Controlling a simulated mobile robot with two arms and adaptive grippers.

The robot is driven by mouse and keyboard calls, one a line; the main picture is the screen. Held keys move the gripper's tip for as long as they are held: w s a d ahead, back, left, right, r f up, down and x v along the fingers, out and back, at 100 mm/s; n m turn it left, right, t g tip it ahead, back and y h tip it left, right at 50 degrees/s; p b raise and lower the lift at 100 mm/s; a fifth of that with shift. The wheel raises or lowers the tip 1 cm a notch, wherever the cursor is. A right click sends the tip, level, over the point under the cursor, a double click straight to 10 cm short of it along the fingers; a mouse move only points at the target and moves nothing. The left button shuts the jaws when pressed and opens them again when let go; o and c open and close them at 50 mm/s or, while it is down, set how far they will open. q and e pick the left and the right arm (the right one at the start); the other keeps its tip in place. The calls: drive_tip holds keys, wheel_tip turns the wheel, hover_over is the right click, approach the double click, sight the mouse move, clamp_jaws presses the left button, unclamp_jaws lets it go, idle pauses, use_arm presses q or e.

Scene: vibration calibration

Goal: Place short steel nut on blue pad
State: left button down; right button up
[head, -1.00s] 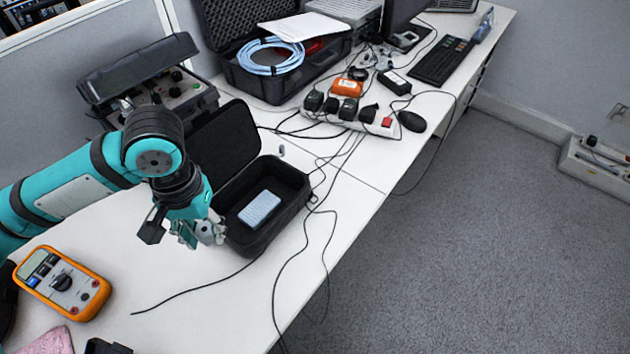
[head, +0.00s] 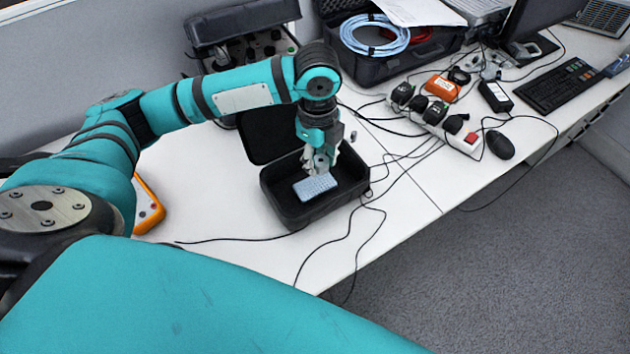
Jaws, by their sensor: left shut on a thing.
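The blue pad (head: 314,187) lies inside the open black case (head: 292,215) on the white table. My left gripper (head: 319,170) points down over the back part of the pad. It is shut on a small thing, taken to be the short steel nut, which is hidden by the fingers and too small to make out. I cannot tell whether it touches the pad. A small grey metal piece (head: 353,135) stands on the table behind the case. My right gripper is out of view.
The case's raised lid (head: 268,135) stands behind and left of the gripper. Thin black cables run on the table right of the case. A power strip (head: 435,125) lies farther right. An orange multimeter (head: 148,208) is partly hidden by my arm.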

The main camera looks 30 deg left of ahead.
sight(315, 184)
use_arm(q)
drive_tip(key=w+a+f+m, duration=0.1)
drive_tip(key=f+m, duration=0.3)
drive_tip(key=w+f+m+p, duration=0.1)
drive_tip(key=f+m, duration=0.3)
drive_tip(key=m, duration=0.1)
drive_tip(key=w+a+f+m+p, duration=0.1)
drive_tip(key=f+m, duration=0.3)
drive_tip(key=m, duration=0.1)
drive_tip(key=shift+w+a, duration=0.15)
drive_tip(key=shift+a, duration=0.15)
drive_tip(key=shift+f, duration=0.3)
drive_tip(key=shift+f, duration=0.15)
drive_tip(key=c, duration=1)
unclamp_jaws()
drive_tip(key=shift+o, duration=0.2)
